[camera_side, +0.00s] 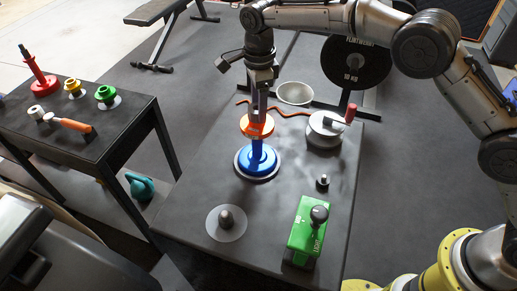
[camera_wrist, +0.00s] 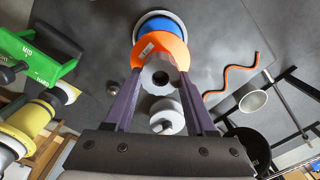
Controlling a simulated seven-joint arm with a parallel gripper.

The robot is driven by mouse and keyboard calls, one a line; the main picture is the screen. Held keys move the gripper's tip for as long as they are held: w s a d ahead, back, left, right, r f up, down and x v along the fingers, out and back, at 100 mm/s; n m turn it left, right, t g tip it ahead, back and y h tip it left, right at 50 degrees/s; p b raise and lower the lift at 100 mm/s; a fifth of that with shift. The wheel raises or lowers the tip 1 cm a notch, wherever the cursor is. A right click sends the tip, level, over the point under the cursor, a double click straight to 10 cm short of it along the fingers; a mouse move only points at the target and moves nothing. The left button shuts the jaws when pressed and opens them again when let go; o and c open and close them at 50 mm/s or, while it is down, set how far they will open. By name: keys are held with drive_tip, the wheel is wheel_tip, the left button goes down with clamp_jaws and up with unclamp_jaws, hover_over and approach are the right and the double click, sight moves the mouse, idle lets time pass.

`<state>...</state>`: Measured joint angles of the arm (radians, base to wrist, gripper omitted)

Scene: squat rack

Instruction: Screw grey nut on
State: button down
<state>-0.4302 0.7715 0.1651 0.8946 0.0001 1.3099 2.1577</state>
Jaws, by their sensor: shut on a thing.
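The blue stand (camera_side: 257,158) is upright on the bench, its round foot flat. An orange disc (camera_side: 254,127) with a small white label sits on its post. The grey nut (camera_wrist: 160,70), with a dark hole, is on the camera side of the disc (camera_wrist: 175,50) in the wrist view. My gripper (camera_side: 261,112) points down over the post, and its two purple fingers (camera_wrist: 161,76) straddle the nut. It appears shut on the nut. The fingers hide the nut in the side view, and its thread contact cannot be seen. The stand's blue foot (camera_wrist: 160,24) shows behind the disc.
A grey round piece with a red handle (camera_side: 325,130) and a metal bowl (camera_side: 295,93) stand on the right. A green box (camera_side: 305,232), a small dark knob (camera_side: 323,182) and a grey disc (camera_side: 226,224) lie nearer. A side table (camera_side: 95,140) holds coloured parts.

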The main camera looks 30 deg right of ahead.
drive_tip(key=shift+f, duration=0.1)
unclamp_jaws()
idle(0.3)
drive_tip(key=shift+r, duration=3.55)
drive_tip(key=shift+d, duration=0.1)
